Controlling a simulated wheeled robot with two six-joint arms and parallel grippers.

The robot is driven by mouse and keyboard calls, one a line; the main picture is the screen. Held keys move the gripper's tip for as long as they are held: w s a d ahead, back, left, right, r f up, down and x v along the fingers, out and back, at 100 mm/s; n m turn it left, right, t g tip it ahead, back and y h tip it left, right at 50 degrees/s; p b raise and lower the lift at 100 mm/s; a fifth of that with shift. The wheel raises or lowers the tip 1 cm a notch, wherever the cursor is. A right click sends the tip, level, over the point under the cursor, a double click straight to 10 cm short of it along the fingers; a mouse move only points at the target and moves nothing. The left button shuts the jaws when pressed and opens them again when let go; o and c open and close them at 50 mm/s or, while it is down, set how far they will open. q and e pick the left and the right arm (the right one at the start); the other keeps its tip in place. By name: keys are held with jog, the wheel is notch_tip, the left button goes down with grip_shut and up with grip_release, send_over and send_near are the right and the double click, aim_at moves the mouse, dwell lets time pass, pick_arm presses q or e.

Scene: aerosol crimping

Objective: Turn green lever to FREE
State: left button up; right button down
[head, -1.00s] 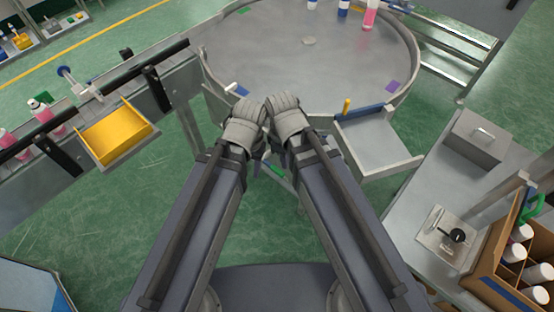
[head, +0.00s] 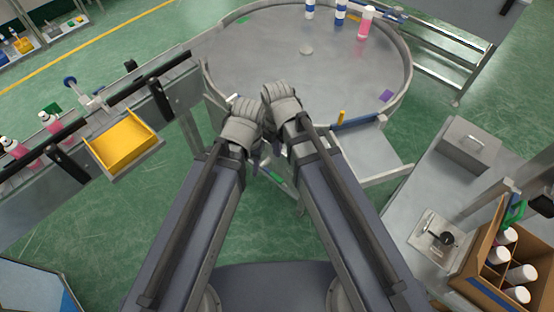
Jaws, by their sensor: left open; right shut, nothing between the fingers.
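My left gripper (head: 246,118) is the lower one, near the front edge of the round grey table (head: 310,75). It is open and looks empty. My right gripper (head: 280,92) is just above and right of it, over the table's near rim, shut and empty. A small green piece (head: 277,180) shows low between my two arms, under the table's front edge; it may be the green lever, but it is too small and too covered to tell its position. A green handle-like part (head: 514,213) also shows at the carton on the right. No FREE marking is readable.
A yellow tray (head: 124,143) and a conveyor with pink bottles (head: 50,122) are at left. A yellow peg (head: 341,116) stands by a square side tray (head: 366,153). A bench (head: 440,190) and a carton of white-capped cans (head: 478,288) are at right.

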aim_at(277, 176)
notch_tip(277, 176, down, 14)
jog(key=b, duration=1.3)
jog(key=shift+r, duration=0.1)
